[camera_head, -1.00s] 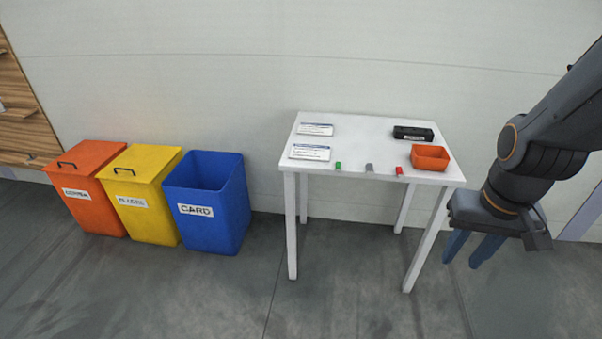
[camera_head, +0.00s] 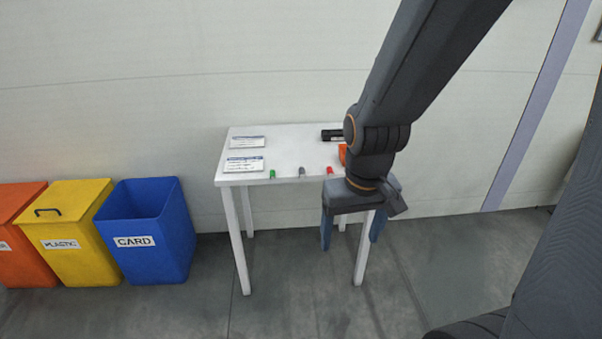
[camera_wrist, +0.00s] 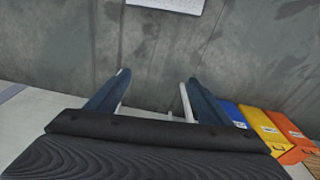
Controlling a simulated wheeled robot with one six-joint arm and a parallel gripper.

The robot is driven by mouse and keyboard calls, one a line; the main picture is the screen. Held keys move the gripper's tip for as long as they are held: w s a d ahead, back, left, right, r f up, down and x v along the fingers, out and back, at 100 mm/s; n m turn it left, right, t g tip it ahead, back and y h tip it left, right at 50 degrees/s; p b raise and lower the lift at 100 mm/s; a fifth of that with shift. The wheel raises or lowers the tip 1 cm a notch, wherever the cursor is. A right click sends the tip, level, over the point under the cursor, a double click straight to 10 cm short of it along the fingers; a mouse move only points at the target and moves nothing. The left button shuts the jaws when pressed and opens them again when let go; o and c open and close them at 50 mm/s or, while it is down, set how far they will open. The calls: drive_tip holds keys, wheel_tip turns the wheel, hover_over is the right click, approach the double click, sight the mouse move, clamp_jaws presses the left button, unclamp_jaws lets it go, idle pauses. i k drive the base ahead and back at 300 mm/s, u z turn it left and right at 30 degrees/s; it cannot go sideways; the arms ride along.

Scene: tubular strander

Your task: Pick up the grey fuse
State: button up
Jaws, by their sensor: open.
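The grey fuse (camera_head: 302,172) is a small piece near the front edge of the white table (camera_head: 290,150). It lies between a green fuse (camera_head: 272,174) on its left and a red fuse (camera_head: 330,170) on its right. My gripper (camera_head: 351,234) is open and empty, in front of the table's right part and to the right of the grey fuse. Its fingers point down, with the tips lower in the picture than the tabletop. In the wrist view the two blue fingers (camera_wrist: 157,78) are apart with nothing between them, and the grey fuse cannot be made out.
An orange tray (camera_head: 342,154) and a black device (camera_head: 331,135) are partly hidden behind my arm. Two printed cards (camera_head: 244,164) lie on the table's left part. Blue (camera_head: 150,240), yellow (camera_head: 70,235) and orange (camera_head: 22,240) bins stand left. Floor before the table is clear.

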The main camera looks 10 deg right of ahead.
sight(301, 169)
drive_tip(key=u, duration=1.95)
drive_tip(key=i, duration=1.15)
drive_tip(key=z, duration=2.75)
